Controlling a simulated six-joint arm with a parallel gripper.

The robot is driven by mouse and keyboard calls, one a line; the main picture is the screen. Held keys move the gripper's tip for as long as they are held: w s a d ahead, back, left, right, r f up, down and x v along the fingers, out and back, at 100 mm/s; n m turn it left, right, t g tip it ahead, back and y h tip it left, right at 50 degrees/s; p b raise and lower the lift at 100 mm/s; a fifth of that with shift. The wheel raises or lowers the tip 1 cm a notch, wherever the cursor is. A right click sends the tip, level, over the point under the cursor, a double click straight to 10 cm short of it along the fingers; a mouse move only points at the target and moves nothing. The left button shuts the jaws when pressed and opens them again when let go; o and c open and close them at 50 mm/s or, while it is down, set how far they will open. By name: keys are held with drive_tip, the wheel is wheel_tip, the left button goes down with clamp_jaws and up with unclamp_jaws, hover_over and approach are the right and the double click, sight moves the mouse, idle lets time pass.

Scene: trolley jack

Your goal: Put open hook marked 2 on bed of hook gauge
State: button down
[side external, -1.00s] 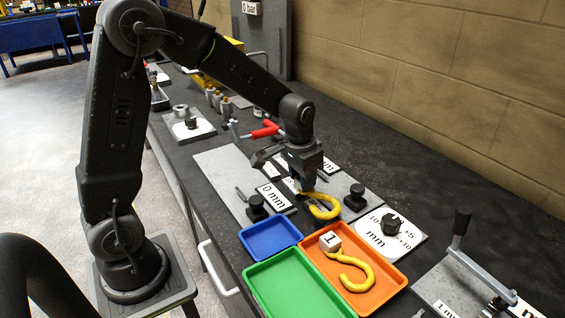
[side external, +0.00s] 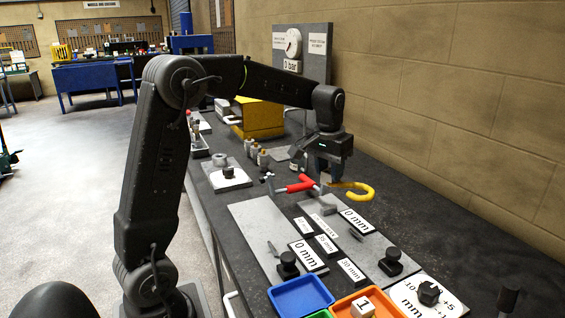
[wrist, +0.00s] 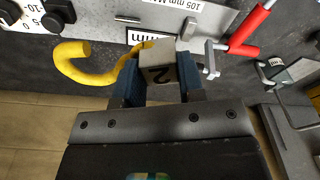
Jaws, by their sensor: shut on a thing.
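The yellow open hook (side external: 358,192) has a block marked 2 (wrist: 158,66) at its shank end. My gripper (side external: 332,180) is shut on that block, with a blue finger on each side in the wrist view (wrist: 160,85). The hook's bend extends to the right in the side view, raised clear of the bench. The grey gauge plate with a MAX label (side external: 372,242) lies below and nearer the camera, with a black knob and a 0 mm display. A second grey plate (side external: 262,222) with another 0 mm display lies to its left. I cannot tell which surface is the bed.
A red-handled tool (side external: 300,186) lies left of the gripper. A blue tray (side external: 298,297) and an orange tray (side external: 338,306) with a block marked 1 (side external: 363,307) are in front. The wall stands beyond the bench.

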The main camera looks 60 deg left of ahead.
drive_tip(key=s+a+n, duration=0.2)
drive_tip(key=a+n, duration=0.2)
drive_tip(key=a, duration=0.7)
drive_tip(key=s+a+n+g+y, duration=0.1)
drive_tip(key=s+a+n, duration=0.3)
drive_tip(key=a, duration=0.7)
drive_tip(key=s+a+n, duration=0.1)
drive_tip(key=a+n, duration=0.4)
drive_tip(key=a, duration=0.6)
drive_tip(key=shift+n, duration=0.3)
drive_tip(key=w+d+f, duration=0.1)
drive_tip(key=w+f, duration=0.2)
drive_tip(key=f, duration=0.1)
drive_tip(key=w+d+f, duration=0.1)
drive_tip(key=w+f, duration=0.3)
drive_tip(key=w+d+f, duration=0.1)
drive_tip(key=w+f, duration=0.2)
drive_tip(key=f, duration=0.1)
drive_tip(key=shift+w+d+f, duration=0.3)
drive_tip(key=shift+d+f, duration=0.05)
drive_tip(key=shift+f, duration=1.95)
drive_tip(key=shift+f, duration=0.1)
drive_tip(key=shift+f, duration=0.15)
drive_tip(key=c, duration=0.7)
unclamp_jaws()
drive_tip(key=shift+c, duration=0.2)
